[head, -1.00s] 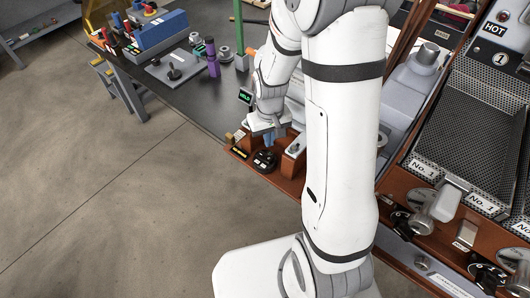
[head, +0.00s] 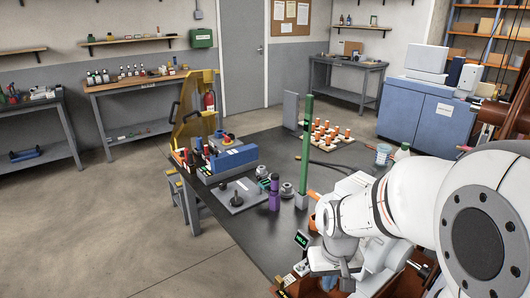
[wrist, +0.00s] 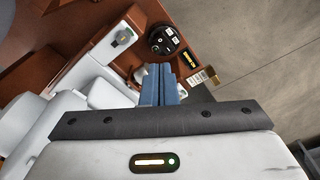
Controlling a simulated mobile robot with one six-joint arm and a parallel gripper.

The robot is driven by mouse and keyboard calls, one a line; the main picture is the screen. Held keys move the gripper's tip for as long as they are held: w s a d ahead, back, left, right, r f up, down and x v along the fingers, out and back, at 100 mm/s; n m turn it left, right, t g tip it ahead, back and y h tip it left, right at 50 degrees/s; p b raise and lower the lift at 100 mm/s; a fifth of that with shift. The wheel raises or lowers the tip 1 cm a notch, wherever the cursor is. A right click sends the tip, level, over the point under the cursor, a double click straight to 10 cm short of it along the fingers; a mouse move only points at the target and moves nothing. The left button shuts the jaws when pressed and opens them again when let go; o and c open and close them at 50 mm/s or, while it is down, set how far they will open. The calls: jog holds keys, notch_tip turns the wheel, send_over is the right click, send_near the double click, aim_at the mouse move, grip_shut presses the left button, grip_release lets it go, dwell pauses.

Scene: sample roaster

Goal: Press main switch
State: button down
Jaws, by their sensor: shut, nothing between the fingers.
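My gripper (wrist: 162,70) shows its blue fingers together in the wrist view, with nothing between them. Just beyond the fingertips are a black round dial (wrist: 163,41) and a dark label plate with yellow lettering (wrist: 187,57). A pale block with a small rocker-like part (wrist: 122,38) lies to the left. I cannot tell which control is the main switch, as no label is readable. In the head view my arm hides most of the panel and the fingertips.
A small lit display (head: 302,240) stands by the panel. Open concrete floor lies left of the table.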

jog(key=s+r+t+p, duration=0.1)
jog(key=s+r, duration=0.8)
jog(key=r, duration=0.1)
jog(key=shift+s+m+t, duration=0.3)
jog(key=shift+m, duration=0.1)
jog(key=shift+s+a, duration=0.1)
jog(key=shift+a, duration=0.05)
